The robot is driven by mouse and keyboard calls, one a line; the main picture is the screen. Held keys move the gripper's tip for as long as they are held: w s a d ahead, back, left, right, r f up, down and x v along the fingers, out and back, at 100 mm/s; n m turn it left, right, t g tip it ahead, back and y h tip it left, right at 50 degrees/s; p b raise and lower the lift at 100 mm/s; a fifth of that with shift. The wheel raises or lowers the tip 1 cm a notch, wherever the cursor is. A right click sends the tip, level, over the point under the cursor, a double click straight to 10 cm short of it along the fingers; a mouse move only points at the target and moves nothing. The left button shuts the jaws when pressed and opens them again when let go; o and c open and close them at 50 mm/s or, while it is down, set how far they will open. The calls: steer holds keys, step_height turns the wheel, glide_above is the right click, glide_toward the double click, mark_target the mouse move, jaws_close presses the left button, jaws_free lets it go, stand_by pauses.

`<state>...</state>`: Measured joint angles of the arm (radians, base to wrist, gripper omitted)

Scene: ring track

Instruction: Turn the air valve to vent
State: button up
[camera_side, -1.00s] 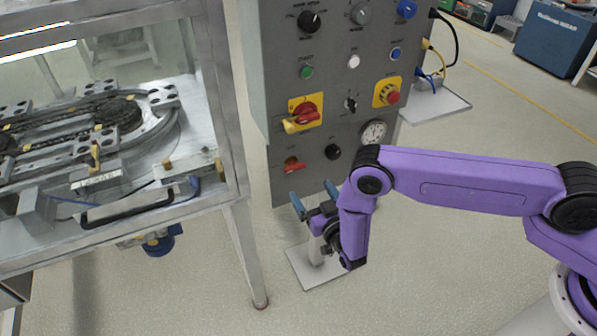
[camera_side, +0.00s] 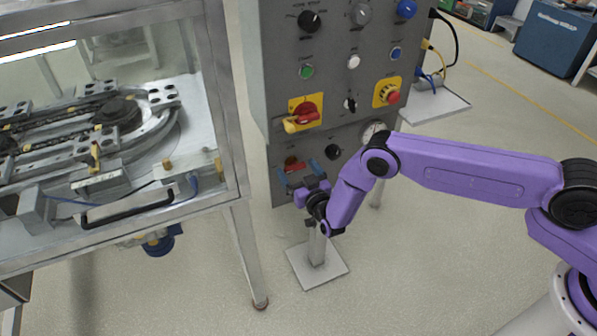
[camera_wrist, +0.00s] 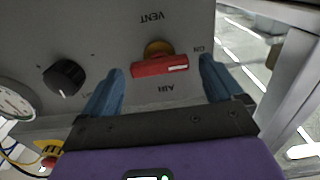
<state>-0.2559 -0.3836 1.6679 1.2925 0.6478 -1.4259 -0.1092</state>
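The air valve has a red bar handle (camera_wrist: 160,66) on a brass-coloured stem, on the grey panel. In the wrist view the bar lies roughly level, its white-marked end toward the "ON" label. "VENT" is printed above it and "AIR" below, both upside down. In the side view the handle (camera_side: 293,164) is low on the panel, partly hidden by my gripper (camera_side: 298,173). My gripper is open, its blue fingers on either side of the handle in the wrist view, with gaps. I cannot tell how far the fingertips are from the panel.
A black knob (camera_wrist: 64,78) and a gauge (camera_wrist: 14,106) sit beside the valve. Above it are a red-and-yellow switch (camera_side: 304,112) and an emergency stop button (camera_side: 387,92). A metal-framed enclosure (camera_side: 232,110) stands close on the left.

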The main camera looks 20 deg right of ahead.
steer(key=c, duration=1)
steer(key=shift+n, duration=0.4)
steer(key=n, duration=0.3)
steer(key=shift+a+n, duration=0.1)
steer(key=shift+n, duration=0.3)
steer(key=n, duration=0.4)
steer(key=shift+a+f, duration=0.1)
steer(key=shift+f, duration=0.05)
steer(key=n, duration=0.5)
steer(key=shift+f, duration=0.1)
steer(key=shift+a+f+n, duration=0.1)
steer(key=shift+n, duration=2.1)
steer(key=shift+s, duration=0.1)
